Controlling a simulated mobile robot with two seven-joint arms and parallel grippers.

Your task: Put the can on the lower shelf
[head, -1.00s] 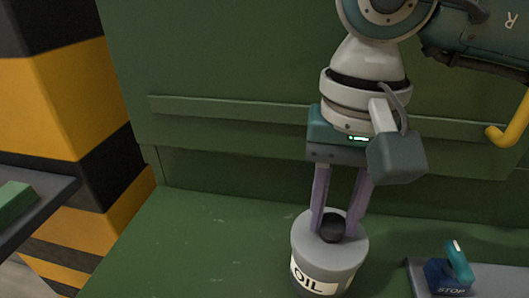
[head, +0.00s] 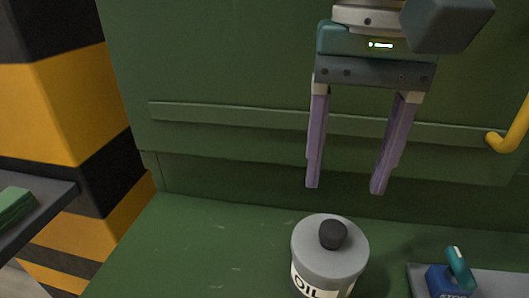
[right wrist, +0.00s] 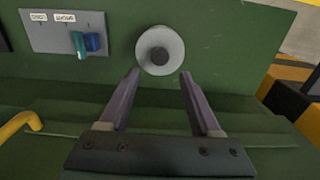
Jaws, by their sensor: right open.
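The can (head: 325,262) is grey with a dark round knob on top and a white label reading OIL. It stands upright on a green surface (head: 215,245), which may be the lower shelf. In the right wrist view the can (right wrist: 160,62) shows beyond the fingertips. My right gripper (head: 345,189) is open and empty above the can, with its two purple fingers wide apart. The right wrist view shows the same open right gripper (right wrist: 158,72), with nothing between the fingers. My left gripper is not in view.
A grey panel with a blue and teal switch (head: 452,278) sits right of the can. A yellow handle (head: 510,125) is on the right of the green back wall. A black and yellow striped pillar (head: 70,105) and a dark ledge (head: 45,215) with a green block are at left.

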